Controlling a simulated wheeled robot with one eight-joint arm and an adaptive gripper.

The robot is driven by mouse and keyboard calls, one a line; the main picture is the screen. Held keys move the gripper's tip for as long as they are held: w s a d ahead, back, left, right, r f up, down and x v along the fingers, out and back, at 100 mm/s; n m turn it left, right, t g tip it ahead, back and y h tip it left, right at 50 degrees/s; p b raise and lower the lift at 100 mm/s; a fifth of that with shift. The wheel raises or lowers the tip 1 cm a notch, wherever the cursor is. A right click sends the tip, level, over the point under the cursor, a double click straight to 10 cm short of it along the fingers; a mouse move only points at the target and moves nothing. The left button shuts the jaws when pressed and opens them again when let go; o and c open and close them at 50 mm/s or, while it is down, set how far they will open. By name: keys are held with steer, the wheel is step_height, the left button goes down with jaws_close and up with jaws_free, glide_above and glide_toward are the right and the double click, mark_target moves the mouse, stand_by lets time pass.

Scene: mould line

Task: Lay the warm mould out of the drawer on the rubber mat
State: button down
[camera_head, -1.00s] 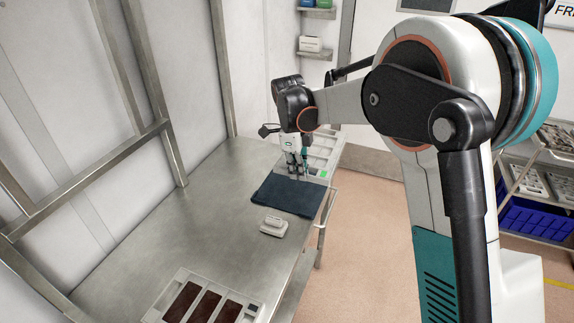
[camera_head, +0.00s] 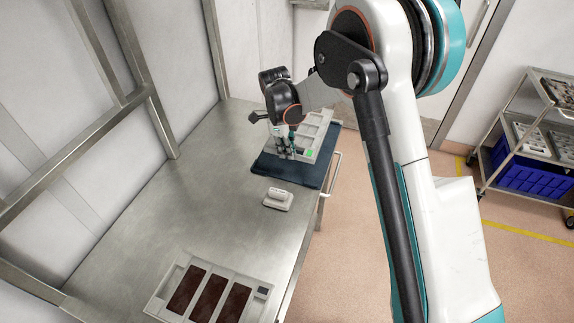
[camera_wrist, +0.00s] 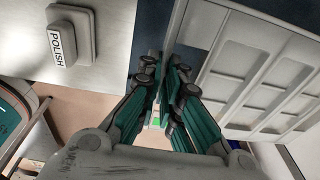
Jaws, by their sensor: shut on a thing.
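The mould (camera_head: 313,132) is a pale grey tray with empty rectangular compartments and a green label patch at its near end. My gripper (camera_head: 284,154) is shut on its left edge. In the wrist view the fingers (camera_wrist: 166,75) pinch the rim of the mould (camera_wrist: 225,50), whose compartments spread to the right. The dark blue rubber mat (camera_head: 274,171) lies flat on the steel table, below the mould and showing around its near and right sides. I cannot tell whether the mould touches the mat or hangs just above it.
A pale block (camera_head: 278,198), marked POLISH in the wrist view (camera_wrist: 72,35), stands nearer on the steel table (camera_head: 175,190). Another mould with brown-filled cavities (camera_head: 257,302) lies at the near end. A trolley (camera_head: 540,150) with a blue crate stands off right.

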mark_target(288, 171)
steer(key=shift+f+b, duration=0.35)
steer(key=shift+f, duration=2.95)
steer(key=c, duration=1.8)
jaws_free()
steer(key=r, duration=0.4)
steer(key=a+r+p, duration=0.1)
steer(key=r, duration=0.7)
steer(key=shift+a+r+p, duration=0.1)
steer(key=shift+a+p, duration=0.1)
steer(key=shift+p, duration=0.2)
